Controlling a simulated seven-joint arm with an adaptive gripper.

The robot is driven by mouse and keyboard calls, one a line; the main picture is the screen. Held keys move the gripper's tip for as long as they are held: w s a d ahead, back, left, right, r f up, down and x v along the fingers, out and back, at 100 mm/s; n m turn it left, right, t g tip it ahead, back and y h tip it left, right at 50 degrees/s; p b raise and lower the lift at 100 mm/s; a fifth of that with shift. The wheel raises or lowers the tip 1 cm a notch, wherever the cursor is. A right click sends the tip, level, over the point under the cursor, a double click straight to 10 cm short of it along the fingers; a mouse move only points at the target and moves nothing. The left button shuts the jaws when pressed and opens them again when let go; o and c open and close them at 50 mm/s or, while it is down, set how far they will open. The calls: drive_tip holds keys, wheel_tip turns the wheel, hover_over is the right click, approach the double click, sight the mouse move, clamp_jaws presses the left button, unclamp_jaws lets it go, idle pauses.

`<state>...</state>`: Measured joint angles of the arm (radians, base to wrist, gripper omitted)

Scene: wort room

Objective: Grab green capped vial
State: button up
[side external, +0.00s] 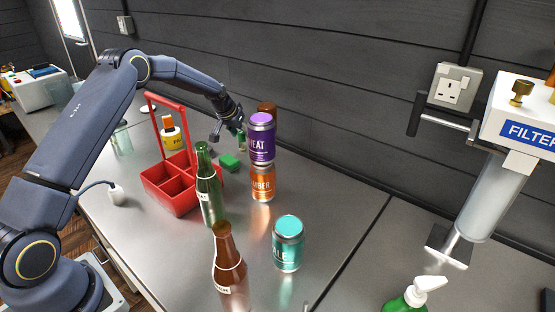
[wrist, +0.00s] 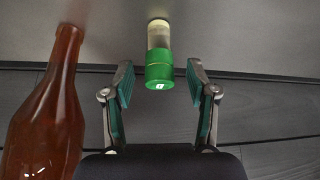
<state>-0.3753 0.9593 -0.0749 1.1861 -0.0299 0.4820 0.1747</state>
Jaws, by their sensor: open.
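The green capped vial shows in the wrist view, with its green cap (wrist: 159,74) toward me and its pale clear body (wrist: 158,36) beyond, standing on the counter. My gripper (wrist: 160,84) is open, with one finger on each side of the cap and a visible gap on both sides. In the side view my gripper (side external: 228,134) is low over the back of the counter, left of the stacked cans.
A brown bottle (wrist: 48,115) stands close on the left in the wrist view. In the side view, a purple can (side external: 261,140) sits on an orange can (side external: 263,184).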

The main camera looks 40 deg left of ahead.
clamp_jaws()
idle(0.4)
drive_tip(key=shift+r, duration=0.15)
